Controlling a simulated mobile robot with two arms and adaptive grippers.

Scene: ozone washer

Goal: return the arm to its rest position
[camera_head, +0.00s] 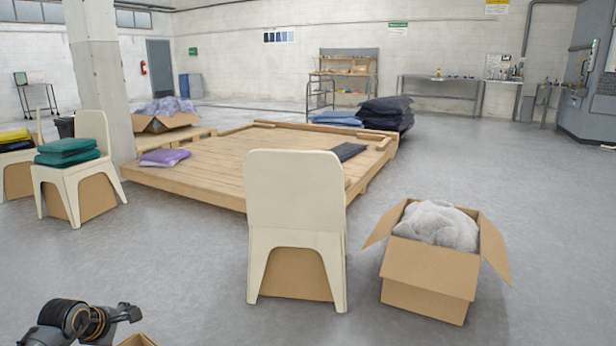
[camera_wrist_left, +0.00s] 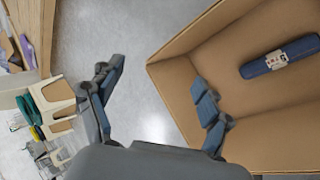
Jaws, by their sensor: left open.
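My left gripper (camera_wrist_left: 158,73) is open and empty in the left wrist view, its two fingers spread apart. Its right finger overlaps the wall of a cardboard box (camera_wrist_left: 172,88); I cannot tell whether they touch. Inside that box lies a dark blue rolled bundle (camera_wrist_left: 280,57) with a small light label, apart from the fingers. In the head view, part of my left arm (camera_head: 70,322) shows at the bottom left, beside a small visible piece of a cardboard box (camera_head: 137,340). My right arm and gripper are not in view.
A cream chair (camera_head: 295,190) stands in the centre, with an open cardboard box (camera_head: 428,282) holding grey fluffy cloth at its right. A low wooden platform (camera_head: 225,160) lies behind. Another chair (camera_head: 70,172) bears green folded cloth. Grey floor (camera_head: 180,260) is clear between them.

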